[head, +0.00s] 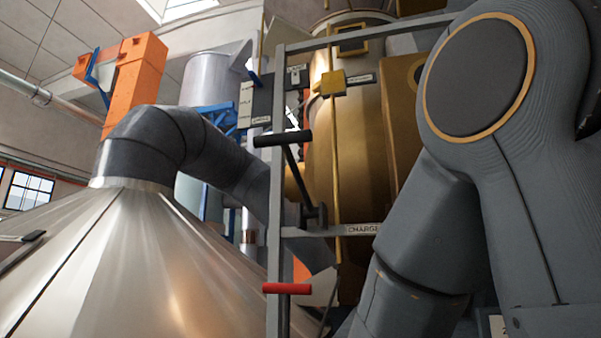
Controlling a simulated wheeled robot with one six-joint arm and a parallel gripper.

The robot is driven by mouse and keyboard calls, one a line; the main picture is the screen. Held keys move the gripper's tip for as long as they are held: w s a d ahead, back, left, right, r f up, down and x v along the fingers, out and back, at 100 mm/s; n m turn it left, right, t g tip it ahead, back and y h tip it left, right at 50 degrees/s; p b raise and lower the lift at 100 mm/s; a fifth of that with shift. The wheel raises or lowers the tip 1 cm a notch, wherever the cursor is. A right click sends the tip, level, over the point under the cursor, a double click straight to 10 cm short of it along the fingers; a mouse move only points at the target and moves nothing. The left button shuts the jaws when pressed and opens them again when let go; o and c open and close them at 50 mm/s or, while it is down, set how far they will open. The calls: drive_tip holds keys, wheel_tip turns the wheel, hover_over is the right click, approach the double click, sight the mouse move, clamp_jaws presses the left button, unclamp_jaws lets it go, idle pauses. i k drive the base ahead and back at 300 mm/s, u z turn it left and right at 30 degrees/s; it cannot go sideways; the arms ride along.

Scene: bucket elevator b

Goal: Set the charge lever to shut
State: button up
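The lever (291,165) beside a plate reading "CHARGE" (362,229) has a black crossbar handle (283,138) on a dark rod. The rod slopes up and to the left from a dark pivot bracket (315,215) on the grey frame, and the handle is at the upper end. I cannot tell from this view which marked position the lever is in. My gripper is not in view. Links of my own arm fill the right side of the head view, and nothing of mine visibly touches the lever.
A grey upright frame (276,210) carries the lever. A red handle (287,288) is below it. A large metal cone (130,265) with a grey bent duct (150,140) fills the left. A brass-coloured vessel (360,150) stands behind the frame.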

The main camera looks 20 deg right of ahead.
sight(284, 140)
drive_tip(key=z, duration=0.2)
drive_tip(key=k, duration=0.85)
drive_tip(key=u, duration=0.2)
